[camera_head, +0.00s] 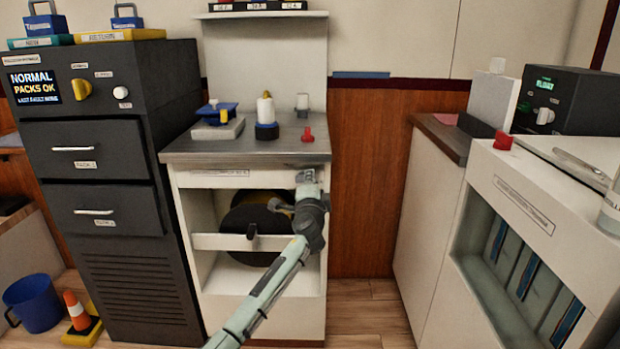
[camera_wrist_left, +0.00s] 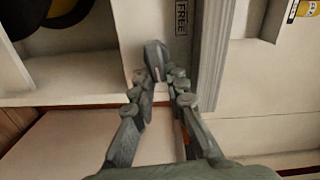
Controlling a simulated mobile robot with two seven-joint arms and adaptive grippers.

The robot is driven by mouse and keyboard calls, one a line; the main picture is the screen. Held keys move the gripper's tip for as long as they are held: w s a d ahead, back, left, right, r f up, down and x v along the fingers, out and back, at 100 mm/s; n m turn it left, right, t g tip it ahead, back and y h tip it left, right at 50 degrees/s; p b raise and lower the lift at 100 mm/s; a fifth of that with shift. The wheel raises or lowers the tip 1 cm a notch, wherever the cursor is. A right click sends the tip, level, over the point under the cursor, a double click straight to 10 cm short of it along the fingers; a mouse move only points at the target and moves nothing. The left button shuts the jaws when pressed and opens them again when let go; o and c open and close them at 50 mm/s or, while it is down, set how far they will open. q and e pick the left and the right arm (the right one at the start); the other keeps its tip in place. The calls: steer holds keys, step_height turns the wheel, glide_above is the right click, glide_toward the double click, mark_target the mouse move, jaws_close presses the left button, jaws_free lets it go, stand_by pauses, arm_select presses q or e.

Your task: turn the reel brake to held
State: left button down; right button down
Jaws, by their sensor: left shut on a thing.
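The reel brake (camera_wrist_left: 154,52) shows in the left wrist view as a small dark grey handle on the pale cabinet front. A label reading "FREE" (camera_wrist_left: 182,18) is close to it. My left gripper (camera_wrist_left: 157,76) is shut on the handle, one finger on each side. In the head view my left gripper (camera_head: 308,184) is at the cabinet's upper right front, just below the worktop edge, and hides the handle there. The dark reel (camera_head: 250,208) with some yellow sits in the open cabinet bay to its left. My right gripper is not in view.
The grey worktop (camera_head: 190,152) above holds a blue-and-grey device, a white-and-black knob and a red knob (camera_head: 307,135). A crossbar (camera_head: 215,241) with a black peg (camera_head: 252,230) spans the bay. A dark drawer cabinet (camera_head: 110,190) stands left, a white unit (camera_head: 540,190) right.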

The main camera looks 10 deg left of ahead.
arm_select(q)
steer(key=shift+f+m, duration=0.25)
steer(key=shift+m, duration=0.75)
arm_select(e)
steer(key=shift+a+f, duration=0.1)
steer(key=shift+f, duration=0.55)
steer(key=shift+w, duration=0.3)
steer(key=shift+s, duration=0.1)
arm_select(q)
steer(key=c, duration=1.5)
jaws_free()
steer(key=shift+c, duration=0.2)
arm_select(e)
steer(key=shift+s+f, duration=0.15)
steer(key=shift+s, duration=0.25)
arm_select(q)
steer(key=v, duration=1.2)
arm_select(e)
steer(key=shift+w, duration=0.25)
